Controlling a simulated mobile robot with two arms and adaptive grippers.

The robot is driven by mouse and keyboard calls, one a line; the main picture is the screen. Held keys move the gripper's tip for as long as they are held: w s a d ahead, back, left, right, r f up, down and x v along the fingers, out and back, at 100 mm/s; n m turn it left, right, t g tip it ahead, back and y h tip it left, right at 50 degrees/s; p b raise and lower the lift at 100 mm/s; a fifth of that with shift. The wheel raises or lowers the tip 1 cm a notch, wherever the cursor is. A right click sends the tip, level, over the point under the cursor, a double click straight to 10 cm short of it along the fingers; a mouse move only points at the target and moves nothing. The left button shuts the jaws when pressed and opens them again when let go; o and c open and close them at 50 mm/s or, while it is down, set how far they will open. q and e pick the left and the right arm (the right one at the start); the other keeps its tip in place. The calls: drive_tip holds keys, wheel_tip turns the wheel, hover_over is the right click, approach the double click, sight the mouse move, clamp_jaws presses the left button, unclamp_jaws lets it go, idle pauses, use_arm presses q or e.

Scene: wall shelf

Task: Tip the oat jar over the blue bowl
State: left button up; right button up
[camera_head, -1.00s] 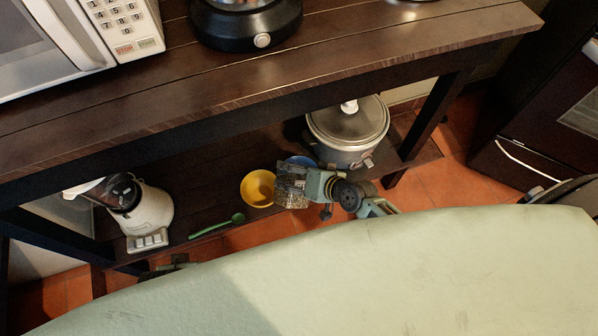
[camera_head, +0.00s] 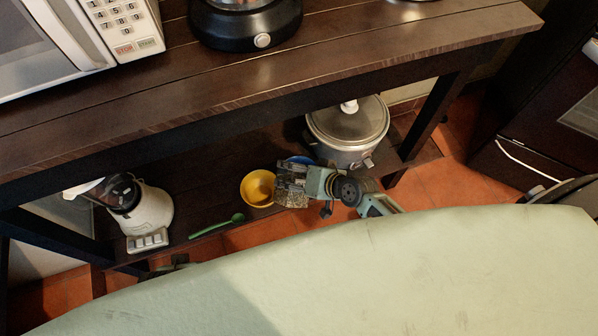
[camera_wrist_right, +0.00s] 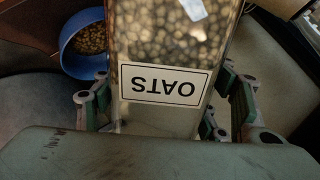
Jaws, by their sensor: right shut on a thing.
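The clear oat jar (camera_head: 291,193) is in my right gripper (camera_head: 314,183), low by the lower shelf's front edge. In the right wrist view the jar (camera_wrist_right: 170,35) fills the middle, its OATS label upside down, with the gripper's fingers (camera_wrist_right: 160,95) on both sides. Grains fill the jar's upper part in that view. The jar looks tilted; its mouth is out of sight. The blue bowl (camera_head: 300,160) is mostly hidden behind the jar in the head view. In the wrist view the bowl (camera_wrist_right: 66,48) is beside the jar and holds brown grains. A dark part, possibly my left gripper (camera_head: 172,265), shows barely.
On the lower shelf are a yellow bowl (camera_head: 257,188), a green spoon (camera_head: 218,226), a blender (camera_head: 148,214) and a lidded cooker (camera_head: 347,130) close behind the blue bowl. The upper board (camera_head: 340,50) overhangs them. A shelf leg (camera_head: 432,115) stands at right.

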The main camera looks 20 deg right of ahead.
use_arm(q)
drive_tip(key=shift+r, duration=0.1)
use_arm(e)
drive_tip(key=shift+w, duration=0.1)
idle(0.7)
use_arm(q)
drive_tip(key=shift+w+r, duration=0.15)
drive_tip(key=shift+r, duration=0.15)
use_arm(e)
drive_tip(key=shift+w+d+f+g, duration=0.1)
drive_tip(key=shift+f+g, duration=0.05)
drive_tip(key=shift+g, duration=0.25)
use_arm(q)
drive_tip(key=shift+s, duration=0.2)
use_arm(e)
drive_tip(key=shift+m, duration=0.3)
use_arm(q)
drive_tip(key=shift+w+r, duration=0.1)
drive_tip(key=shift+r, duration=0.1)
use_arm(e)
drive_tip(key=shift+f, duration=0.1)
drive_tip(key=shift+g, duration=0.3)
use_arm(q)
drive_tip(key=shift+w+r, duration=0.15)
drive_tip(key=shift+r, duration=0.1)
use_arm(e)
drive_tip(key=shift+w, duration=0.1)
drive_tip(key=shift+f+y, duration=0.1)
drive_tip(key=shift+y, duration=0.2)
